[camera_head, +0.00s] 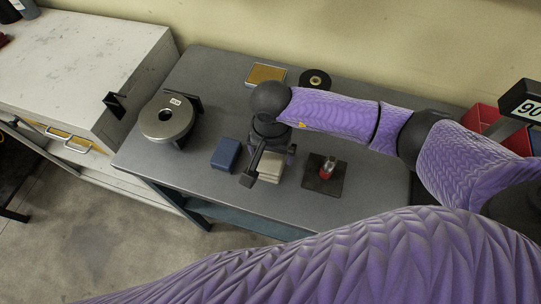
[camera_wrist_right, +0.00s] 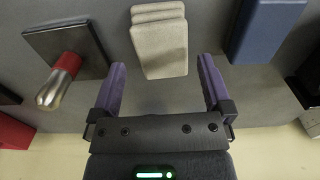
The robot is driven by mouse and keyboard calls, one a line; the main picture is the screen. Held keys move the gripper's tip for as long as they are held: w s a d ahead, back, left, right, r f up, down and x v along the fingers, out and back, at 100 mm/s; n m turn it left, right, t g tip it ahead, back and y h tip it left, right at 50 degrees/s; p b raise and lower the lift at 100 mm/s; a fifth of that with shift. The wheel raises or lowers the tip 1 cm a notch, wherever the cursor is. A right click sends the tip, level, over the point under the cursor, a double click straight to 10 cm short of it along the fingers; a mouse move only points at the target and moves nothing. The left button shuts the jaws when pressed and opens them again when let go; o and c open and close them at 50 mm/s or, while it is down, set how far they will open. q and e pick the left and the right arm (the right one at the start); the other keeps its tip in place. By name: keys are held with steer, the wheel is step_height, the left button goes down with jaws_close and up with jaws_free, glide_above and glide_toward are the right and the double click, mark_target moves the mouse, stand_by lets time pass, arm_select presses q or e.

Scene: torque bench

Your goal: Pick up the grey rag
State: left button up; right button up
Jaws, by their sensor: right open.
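The grey rag (camera_head: 272,168) is a pale, folded, layered pad on the grey bench, partly hidden by my right gripper in the head view. In the right wrist view the rag (camera_wrist_right: 160,45) lies just ahead of the fingertips, roughly centred between them. My right gripper (camera_head: 258,172) is open and empty, above the bench beside the rag. Its two purple-lined fingers show in the right wrist view (camera_wrist_right: 162,72), with a gap between them and nothing held. I cannot tell the exact height over the rag. My left gripper is not in view.
A blue block (camera_head: 226,154) lies left of the rag. A dark plate (camera_head: 313,184) with a red and metal piece stands right of it. A round metal device (camera_head: 167,117), a yellow-topped tray (camera_head: 265,75), a black disc (camera_head: 315,79) and red bins (camera_head: 480,117) are farther off.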

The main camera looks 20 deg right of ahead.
mark_target(271, 163)
steer(key=f, duration=0.5)
steer(key=shift+s+a, duration=0.15)
steer(key=shift+s, duration=0.1)
steer(key=shift+r, duration=0.1)
steer(key=c, duration=1)
step_height(271, 163, up, 10)
steer(key=shift+r+p, duration=0.1)
steer(key=shift+p, duration=0.45)
steer(key=shift+c, duration=0.2)
steer(key=o, duration=0.6)
steer(key=c, duration=0.5)
